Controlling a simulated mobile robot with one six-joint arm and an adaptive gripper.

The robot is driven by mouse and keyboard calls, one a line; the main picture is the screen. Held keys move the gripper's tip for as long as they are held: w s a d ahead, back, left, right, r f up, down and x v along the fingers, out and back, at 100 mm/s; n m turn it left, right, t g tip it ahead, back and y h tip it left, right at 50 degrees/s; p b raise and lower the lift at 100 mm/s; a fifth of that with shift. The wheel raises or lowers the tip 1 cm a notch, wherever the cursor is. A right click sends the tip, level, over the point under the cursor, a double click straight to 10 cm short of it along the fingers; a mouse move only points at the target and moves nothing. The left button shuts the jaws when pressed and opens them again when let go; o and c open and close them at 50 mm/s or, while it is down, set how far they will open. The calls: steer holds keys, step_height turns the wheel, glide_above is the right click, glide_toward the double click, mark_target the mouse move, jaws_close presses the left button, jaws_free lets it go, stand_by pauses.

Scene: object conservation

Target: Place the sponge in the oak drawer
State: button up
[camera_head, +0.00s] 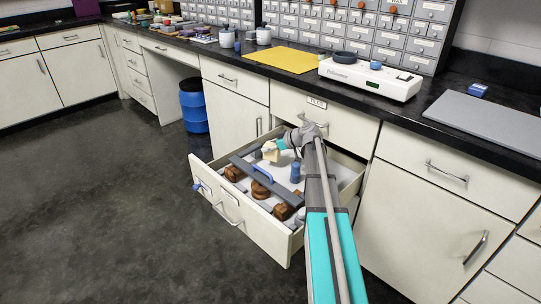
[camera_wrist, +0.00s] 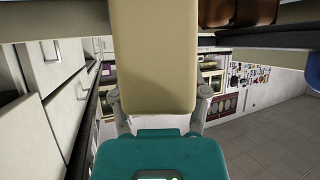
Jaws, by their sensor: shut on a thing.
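The sponge (camera_head: 270,154) is a small beige block, held within the outline of the open drawer. In the wrist view the sponge (camera_wrist: 155,50) fills the top middle as a tall, smooth beige slab. My gripper (camera_head: 277,147) is shut on it, and the wrist view shows a grey finger of my gripper (camera_wrist: 160,100) on each side. The open drawer (camera_head: 248,222) has a cream front with a handle and a pale inner floor. I cannot tell whether the sponge touches the drawer floor. My arm hides the drawer's right part.
The drawer holds brown wooden blocks (camera_head: 262,190), a dark bar with a blue handle (camera_head: 263,173) and a blue cylinder (camera_head: 296,172). The black counter above bears a white scale (camera_head: 370,76) and a yellow sheet (camera_head: 283,59). A blue barrel (camera_head: 194,106) stands left; the floor is clear.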

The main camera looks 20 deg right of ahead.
mark_target(271, 153)
steer(key=shift+f, duration=0.2)
steer(key=shift+f+b, duration=1.75)
steer(key=shift+b, duration=0.2)
steer(key=o, duration=1.1)
steer(key=shift+r, duration=0.1)
steer(key=shift+s+d+r+p, duration=0.3)
steer(key=shift+s+r+p, duration=0.05)
steer(key=shift+s+p, duration=0.1)
steer(key=p+v, duration=0.5)
steer(key=v, duration=0.5)
steer(key=shift+s+d, duration=0.25)
